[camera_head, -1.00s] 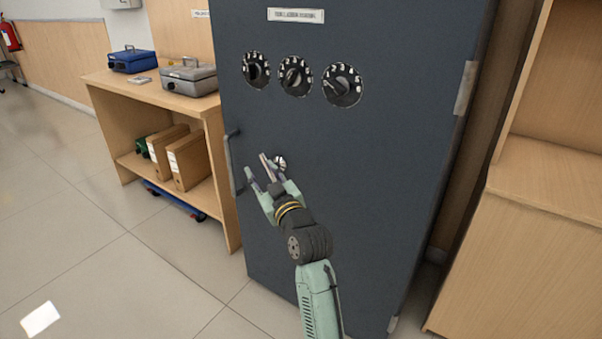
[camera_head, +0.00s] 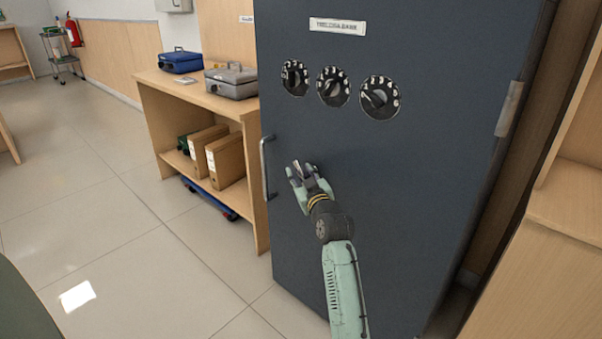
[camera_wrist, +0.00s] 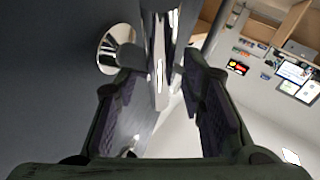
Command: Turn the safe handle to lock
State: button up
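The dark blue-grey safe (camera_head: 360,210) stands upright with its door face toward me. Its chrome lever handle (camera_wrist: 158,50) shows in the wrist view, with a round chrome base (camera_wrist: 112,48) on the door. In the head view the lever is mostly hidden by my gripper (camera_head: 298,174). In the wrist view my gripper (camera_wrist: 164,95) is open, its two dark padded fingers on either side of the lever. Gaps seem to show beside the lever; I cannot tell whether either finger touches it.
A vertical pull bar (camera_head: 267,168) is on the door left of my gripper. Three dials, including the middle one (camera_head: 333,87), sit above. A wooden shelf (camera_head: 262,200) with cash boxes (camera_head: 231,80) stands left, a wooden cabinet (camera_head: 560,225) right. Floor (camera_head: 150,260) at left is clear.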

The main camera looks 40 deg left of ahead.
jog(key=shift+w+a, duration=0.1)
jog(key=shift+a, duration=0.05)
grip_shut()
dwell(0.4)
